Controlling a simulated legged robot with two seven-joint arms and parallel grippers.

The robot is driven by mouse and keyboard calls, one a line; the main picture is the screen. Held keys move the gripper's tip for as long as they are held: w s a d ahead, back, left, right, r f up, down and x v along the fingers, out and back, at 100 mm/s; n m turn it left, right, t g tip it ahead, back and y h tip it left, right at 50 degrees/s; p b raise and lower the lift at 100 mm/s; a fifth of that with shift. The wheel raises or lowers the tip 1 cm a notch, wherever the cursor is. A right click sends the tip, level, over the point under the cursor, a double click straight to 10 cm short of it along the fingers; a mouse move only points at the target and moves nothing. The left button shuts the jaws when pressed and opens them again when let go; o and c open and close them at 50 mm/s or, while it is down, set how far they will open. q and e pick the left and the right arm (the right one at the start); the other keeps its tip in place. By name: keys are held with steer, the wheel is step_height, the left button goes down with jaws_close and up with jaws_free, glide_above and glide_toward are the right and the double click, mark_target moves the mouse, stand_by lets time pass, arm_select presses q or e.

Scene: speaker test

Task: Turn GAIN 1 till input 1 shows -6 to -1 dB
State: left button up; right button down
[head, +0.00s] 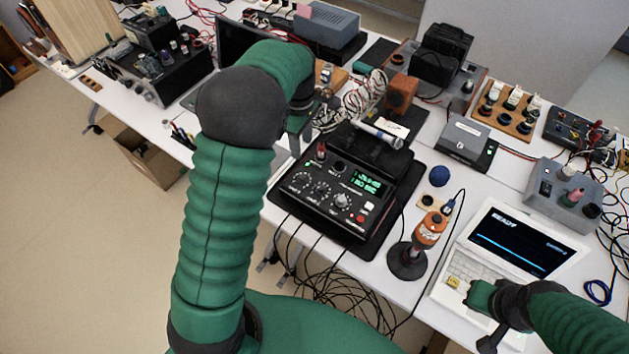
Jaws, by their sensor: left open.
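A black audio unit (330,215) with knobs and a lit green display (368,183) sits on a black mat on the bench. A left knob (302,181), a middle knob (321,188) and a larger pale knob (342,202) are on its face. The labels and the dB reading are too small to read, so I cannot tell which knob is GAIN 1. My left gripper (301,143) is open, just beyond the unit's back left corner, partly hidden by its own arm. My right gripper (487,318) is at the lower right, by the white laptop; its fingers are unclear.
An orange and black stand (430,232) and a blue ball (439,176) are right of the unit. The white laptop (512,242) is further right. A microphone (378,133) lies behind the unit. Cables hang off the front edge.

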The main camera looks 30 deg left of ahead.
arm_select(q)
glide_above(300, 175)
step_height(300, 175, down, 8)
steer(key=f, duration=0.2)
steer(key=d+f, duration=0.1)
steer(key=f, duration=0.2)
steer(key=shift+d+f, duration=0.35)
steer(key=shift+w+f, duration=0.1)
steer(key=shift+f, duration=0.2)
steer(key=shift+a+f, duration=0.25)
steer(key=shift+a, duration=0.65)
steer(key=shift+c, duration=2.1)
steer(key=shift+d, duration=0.55)
jaws_close()
arm_select(e)
steer(key=shift+w+a+r, duration=0.1)
steer(key=shift+w+a, duration=0.05)
steer(key=shift+a, duration=0.6)
